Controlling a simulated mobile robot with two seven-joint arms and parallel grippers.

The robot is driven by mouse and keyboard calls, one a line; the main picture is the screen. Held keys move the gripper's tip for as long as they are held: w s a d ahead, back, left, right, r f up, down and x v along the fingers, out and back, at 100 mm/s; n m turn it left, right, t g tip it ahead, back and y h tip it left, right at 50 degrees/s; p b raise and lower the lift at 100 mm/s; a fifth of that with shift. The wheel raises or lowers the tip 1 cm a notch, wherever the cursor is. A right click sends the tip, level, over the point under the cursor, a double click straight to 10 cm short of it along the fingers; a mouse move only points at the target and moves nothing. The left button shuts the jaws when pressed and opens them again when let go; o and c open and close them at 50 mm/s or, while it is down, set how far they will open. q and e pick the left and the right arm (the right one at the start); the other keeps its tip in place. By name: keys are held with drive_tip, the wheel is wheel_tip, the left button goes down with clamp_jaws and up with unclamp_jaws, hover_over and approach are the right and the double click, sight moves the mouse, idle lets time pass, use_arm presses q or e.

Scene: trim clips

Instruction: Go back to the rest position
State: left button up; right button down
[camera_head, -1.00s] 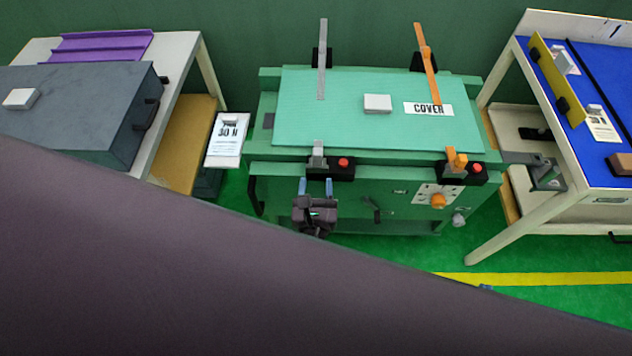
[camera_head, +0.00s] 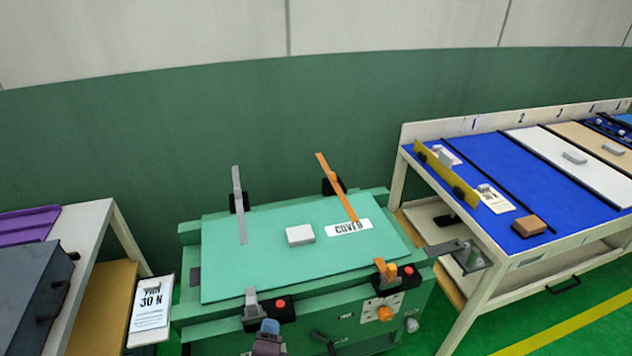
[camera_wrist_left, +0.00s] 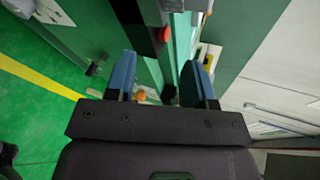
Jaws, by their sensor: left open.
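My left gripper (camera_head: 270,328) shows at the bottom edge of the head view, in front of the green bench, mostly cut off by the frame. In the left wrist view, its two blue fingers (camera_wrist_left: 163,78) are apart with nothing between them. The green bench's front and a red button (camera_wrist_left: 164,34) lie beyond the fingers. I do not see my right gripper.
The green bench carries a cover panel (camera_head: 260,262), a grey lever (camera_head: 239,205) and an orange lever (camera_head: 337,188). A blue-topped table (camera_head: 480,160) stands right. A dark box (camera_head: 30,290) and a sign (camera_head: 150,305) are left. Green floor shows lower right.

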use_arm(q)
drive_tip(key=s+a+n+g, duration=0.1)
drive_tip(key=s+a+n, duration=1.2)
drive_tip(key=a+n, duration=0.4)
drive_tip(key=shift+s+n+g, duration=0.4)
drive_tip(key=shift+n, duration=0.9)
